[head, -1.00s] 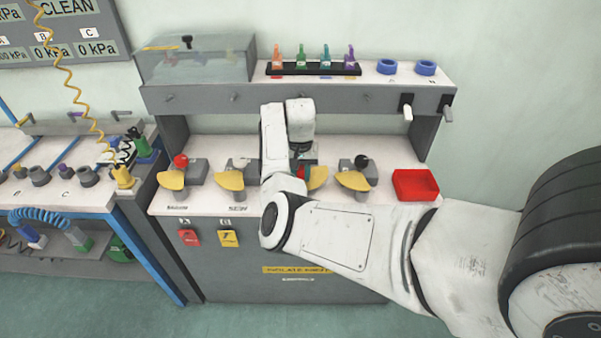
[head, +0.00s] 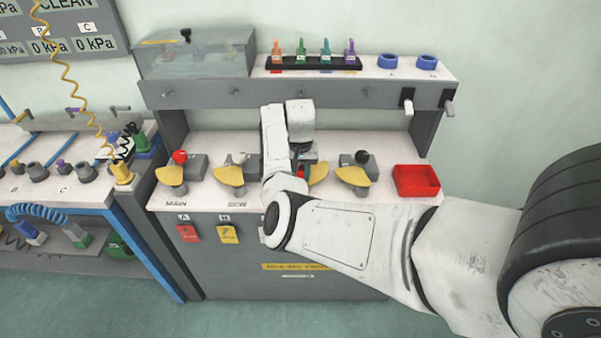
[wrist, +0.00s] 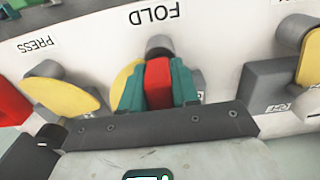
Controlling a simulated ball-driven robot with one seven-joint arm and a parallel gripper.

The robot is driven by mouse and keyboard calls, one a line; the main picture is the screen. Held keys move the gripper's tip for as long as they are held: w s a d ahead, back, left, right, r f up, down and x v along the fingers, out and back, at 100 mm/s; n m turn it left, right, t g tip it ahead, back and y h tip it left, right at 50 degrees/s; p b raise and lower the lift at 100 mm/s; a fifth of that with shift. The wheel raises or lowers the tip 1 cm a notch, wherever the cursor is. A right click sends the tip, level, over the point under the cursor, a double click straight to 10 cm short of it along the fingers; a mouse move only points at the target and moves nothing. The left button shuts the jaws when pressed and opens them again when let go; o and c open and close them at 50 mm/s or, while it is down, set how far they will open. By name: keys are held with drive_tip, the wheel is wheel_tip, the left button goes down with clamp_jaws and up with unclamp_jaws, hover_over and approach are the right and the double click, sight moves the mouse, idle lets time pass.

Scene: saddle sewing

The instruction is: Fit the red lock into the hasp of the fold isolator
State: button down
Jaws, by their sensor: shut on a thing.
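The red lock (wrist: 158,88) is between the teal fingers of my gripper (wrist: 158,76) in the wrist view, and the fingers are shut on it. The lock is at the fold isolator, beside its yellow plate (wrist: 124,80) and just below a dark grey round part (wrist: 159,46). The "FOLD" label appears upside down above. The lock and fingers hide the hasp, so I cannot tell whether the lock is in it. In the head view my arm covers most of the fold isolator, and part of its yellow plate (head: 318,173) shows.
The press isolator (head: 353,173) stands right of the fold isolator, and the sew isolator (head: 230,175) stands to its left. A red tray (head: 416,181) is at the bench's right. A shelf (head: 340,95) with hooks runs above and behind.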

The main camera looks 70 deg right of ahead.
drive_tip(key=shift+f, duration=0.2)
drive_tip(key=c, duration=0.8)
unclamp_jaws()
wheel_tip(320, 180, up, 11)
drive_tip(key=shift+f+b, duration=0.1)
drive_tip(key=shift+b, duration=0.55)
